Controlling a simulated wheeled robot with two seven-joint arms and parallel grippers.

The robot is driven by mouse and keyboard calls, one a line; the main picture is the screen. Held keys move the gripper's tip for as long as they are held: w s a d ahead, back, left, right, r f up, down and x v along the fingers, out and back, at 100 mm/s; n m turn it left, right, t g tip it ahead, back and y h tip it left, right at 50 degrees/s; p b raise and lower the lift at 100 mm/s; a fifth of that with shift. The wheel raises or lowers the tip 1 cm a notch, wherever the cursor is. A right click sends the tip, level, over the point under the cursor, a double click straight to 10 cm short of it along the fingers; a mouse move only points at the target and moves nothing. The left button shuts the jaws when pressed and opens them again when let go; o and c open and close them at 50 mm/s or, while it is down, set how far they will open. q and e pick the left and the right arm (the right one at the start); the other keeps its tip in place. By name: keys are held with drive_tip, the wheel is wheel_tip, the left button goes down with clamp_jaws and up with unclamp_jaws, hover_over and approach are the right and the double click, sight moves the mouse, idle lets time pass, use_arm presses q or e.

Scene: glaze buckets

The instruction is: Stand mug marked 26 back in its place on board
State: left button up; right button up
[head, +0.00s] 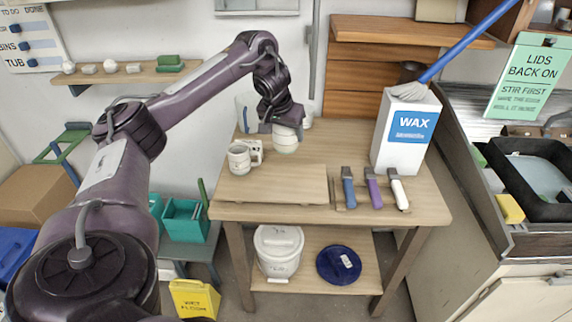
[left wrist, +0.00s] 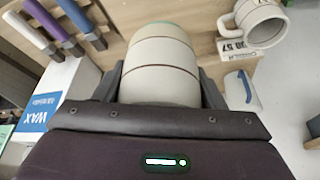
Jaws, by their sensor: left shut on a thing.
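My left gripper (head: 285,127) is shut on a cream mug (head: 285,143), held at the back of the wooden board (head: 270,187). In the left wrist view the same mug (left wrist: 160,65) fills the space between the fingers, with thin dark bands around it. No number or handle shows on it, and I cannot tell if its base touches the board. Another cream mug (head: 239,159) stands on the board to the left of the held one. It also shows in the left wrist view (left wrist: 262,22), beside a tag ending in 57. My right gripper is out of view.
A white WAX box (head: 404,135) with a blue-handled brush stands at the back right of the table. Three tools with blue, purple and white handles (head: 373,189) lie right of the board. A white lidded bucket (head: 279,252) and a blue lid (head: 338,265) are on the lower shelf.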

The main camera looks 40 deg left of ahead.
use_arm(q)
drive_tip(key=shift+w+f+b, duration=0.15)
drive_tip(key=shift+f+b, duration=1.5)
drive_tip(key=shift+f, duration=6.55)
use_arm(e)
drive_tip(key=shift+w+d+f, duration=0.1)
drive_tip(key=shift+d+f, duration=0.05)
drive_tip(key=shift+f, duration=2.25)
use_arm(q)
drive_tip(key=o, duration=1.2)
drive_tip(key=shift+f, duration=0.1)
